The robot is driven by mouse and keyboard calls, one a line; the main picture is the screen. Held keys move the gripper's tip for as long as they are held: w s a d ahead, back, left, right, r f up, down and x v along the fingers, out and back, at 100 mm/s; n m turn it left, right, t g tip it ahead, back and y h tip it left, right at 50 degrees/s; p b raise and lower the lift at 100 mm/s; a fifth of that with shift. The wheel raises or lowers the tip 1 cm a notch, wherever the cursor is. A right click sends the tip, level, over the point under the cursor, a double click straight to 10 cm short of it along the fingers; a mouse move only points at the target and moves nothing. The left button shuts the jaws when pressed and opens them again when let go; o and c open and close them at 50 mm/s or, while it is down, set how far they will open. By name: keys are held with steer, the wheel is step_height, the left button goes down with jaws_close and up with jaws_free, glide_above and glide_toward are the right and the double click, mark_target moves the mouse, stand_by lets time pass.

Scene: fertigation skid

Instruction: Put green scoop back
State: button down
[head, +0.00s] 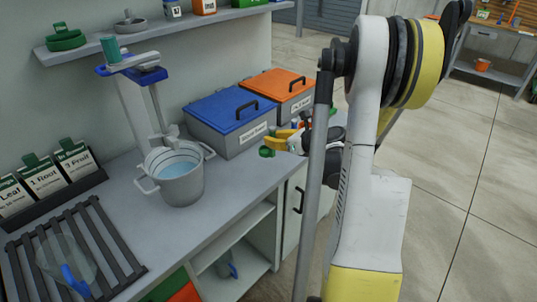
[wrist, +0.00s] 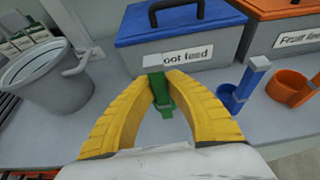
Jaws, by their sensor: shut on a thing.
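My gripper (wrist: 160,84) has its yellow fingers closed around the green scoop (wrist: 161,98), in front of the blue-lidded box. The scoop's pale handle end (wrist: 157,60) sticks out past the fingertips. In the head view my gripper (head: 285,136) is partly hidden behind my arm, and a green round part of the scoop (head: 267,151) shows at its left. I cannot tell whether the scoop touches the counter.
A blue-lidded feed box (head: 231,119) and an orange-lidded feed box (head: 283,90) stand behind. A blue scoop (wrist: 239,88) and an orange scoop (wrist: 292,88) are to the right. A water-filled grey bucket (head: 183,189) stands left. The counter (head: 231,182) is clear between.

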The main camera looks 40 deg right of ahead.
mark_target(265, 152)
steer(key=shift+x, duration=0.95)
step_height(265, 152, down, 4)
steer(key=b, duration=0.3)
steer(key=shift+d+f, duration=0.1)
steer(key=shift+f, duration=0.1)
steer(key=shift+r, duration=0.15)
steer(key=c, duration=1.5)
jaws_free()
